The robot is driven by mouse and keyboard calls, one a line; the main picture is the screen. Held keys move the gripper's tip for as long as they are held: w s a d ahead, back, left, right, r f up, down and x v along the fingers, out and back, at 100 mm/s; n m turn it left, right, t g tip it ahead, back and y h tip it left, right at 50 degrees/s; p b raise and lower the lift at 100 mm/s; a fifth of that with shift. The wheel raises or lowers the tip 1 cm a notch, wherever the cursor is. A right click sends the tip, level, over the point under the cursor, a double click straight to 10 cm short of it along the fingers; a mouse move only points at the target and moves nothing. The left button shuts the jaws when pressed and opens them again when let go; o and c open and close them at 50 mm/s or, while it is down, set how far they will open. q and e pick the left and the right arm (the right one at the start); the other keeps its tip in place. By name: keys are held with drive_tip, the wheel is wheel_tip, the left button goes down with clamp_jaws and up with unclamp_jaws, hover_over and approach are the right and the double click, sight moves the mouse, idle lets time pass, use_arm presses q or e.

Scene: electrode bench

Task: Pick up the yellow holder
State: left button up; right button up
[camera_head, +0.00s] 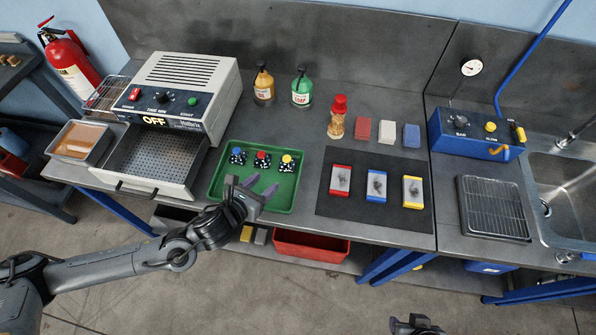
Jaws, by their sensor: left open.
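On a black mat (322,206) lie three coloured holders with grey patches on them: a red one (341,168), a blue one (376,174) and a yellow one (406,202) at the right. In the green tray (290,205) stand three small dark pieces with knobs: blue (237,152), red (262,156) and yellow-topped (287,159). My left gripper (262,186) is open and empty over the front of the green tray, left of the mat and apart from the yellow holder. Part of my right gripper (416,326) shows at the bottom edge; its jaws are unclear.
A grey machine (185,85) with an open drawer stands left of the tray. Two bottles (264,85) (302,88), a red-capped jar (337,122) and coloured blocks (387,131) stand behind. A blue gauge box (460,137), wire rack (490,205) and sink (570,185) are right.

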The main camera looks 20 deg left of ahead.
use_arm(q)
approach(285, 162)
drive_tip(key=x, duration=0.2)
drive_tip(key=shift+w+f, duration=0.1)
drive_tip(key=shift+w, duration=0.3)
drive_tip(key=shift+x, duration=3.2)
drive_tip(key=shift+s+f, duration=0.1)
drive_tip(key=shift+f, duration=0.1)
drive_tip(key=shift+c, duration=0.2)
clamp_jaws()
